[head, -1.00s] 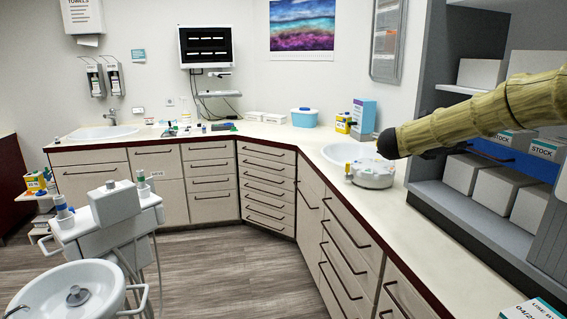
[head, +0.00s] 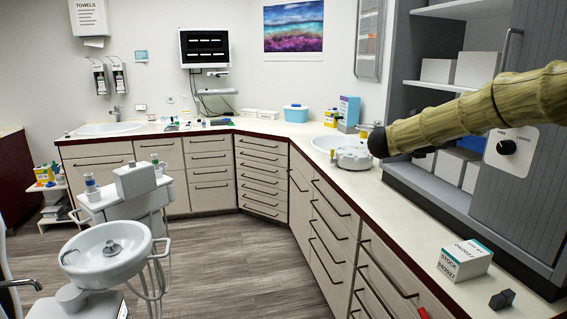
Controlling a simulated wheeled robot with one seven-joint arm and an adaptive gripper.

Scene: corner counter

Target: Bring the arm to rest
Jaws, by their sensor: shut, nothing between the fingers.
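My arm (head: 470,112), tan and ribbed, reaches in from the right edge of the head view. It slopes down to the left and ends in a dark rounded cap above the right-hand counter. No fingers can be made out, and my gripper is not in view. The arm hides part of the shelf unit behind it. It appears to hold nothing.
The right-hand counter (head: 395,205) carries a white round device (head: 353,160), a stock box (head: 465,261) and a small dark block (head: 502,299). A grey shelf unit (head: 440,193) stands along the right. A dental unit with a basin (head: 105,262) stands left. Floor (head: 240,265) between is clear.

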